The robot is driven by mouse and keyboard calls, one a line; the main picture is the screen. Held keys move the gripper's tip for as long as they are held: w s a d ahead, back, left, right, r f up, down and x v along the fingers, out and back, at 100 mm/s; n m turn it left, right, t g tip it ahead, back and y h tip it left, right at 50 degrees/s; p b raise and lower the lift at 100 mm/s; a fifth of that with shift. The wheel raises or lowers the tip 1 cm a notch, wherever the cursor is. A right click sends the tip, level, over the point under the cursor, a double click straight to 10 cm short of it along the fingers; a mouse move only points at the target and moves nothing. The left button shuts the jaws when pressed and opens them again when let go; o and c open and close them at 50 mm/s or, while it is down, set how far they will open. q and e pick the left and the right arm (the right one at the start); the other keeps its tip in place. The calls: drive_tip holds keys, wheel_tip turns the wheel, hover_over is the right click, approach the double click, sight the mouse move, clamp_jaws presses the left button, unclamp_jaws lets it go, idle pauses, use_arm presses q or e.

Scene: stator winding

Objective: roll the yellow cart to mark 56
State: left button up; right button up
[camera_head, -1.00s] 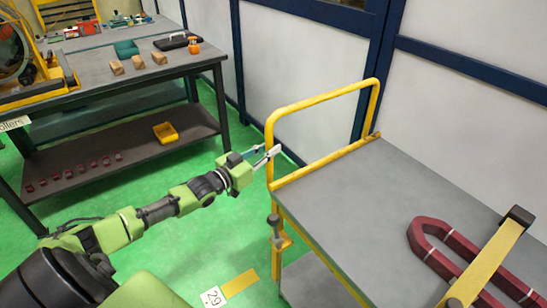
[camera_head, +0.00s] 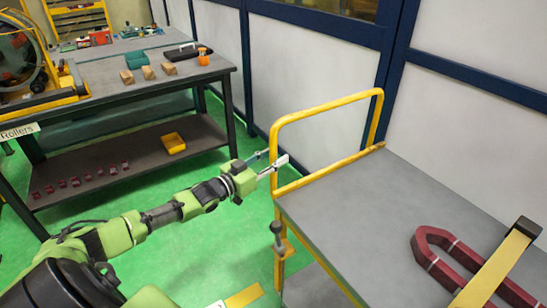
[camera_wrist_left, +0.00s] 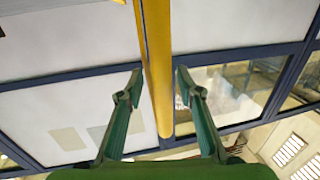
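My left gripper (camera_head: 276,163) is at the left upright of this handle. In the left wrist view, the yellow bar (camera_wrist_left: 157,70) runs between the two green fingers of my left gripper (camera_wrist_left: 158,82). The fingers are apart, with a gap visible on the right of the bar. The left fingertip is very near the bar; I cannot tell whether it touches. Mark 56 is not visible. My right gripper is not in view.
A dark red U-shaped piece (camera_head: 460,262) lies on the cart under a yellow bar. A two-level workbench (camera_head: 190,75) stands at the left. White wall panels (camera_head: 300,60) with blue frames run behind the cart. Green floor (camera_head: 185,250) is clear between bench and cart.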

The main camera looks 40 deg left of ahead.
use_arm(q)
drive_tip(key=s+a, duration=0.2)
drive_tip(key=s, duration=0.9)
drive_tip(key=shift+s+a, duration=0.2)
drive_tip(key=shift+s, duration=0.15)
drive_tip(key=shift+f, duration=0.1)
idle(0.4)
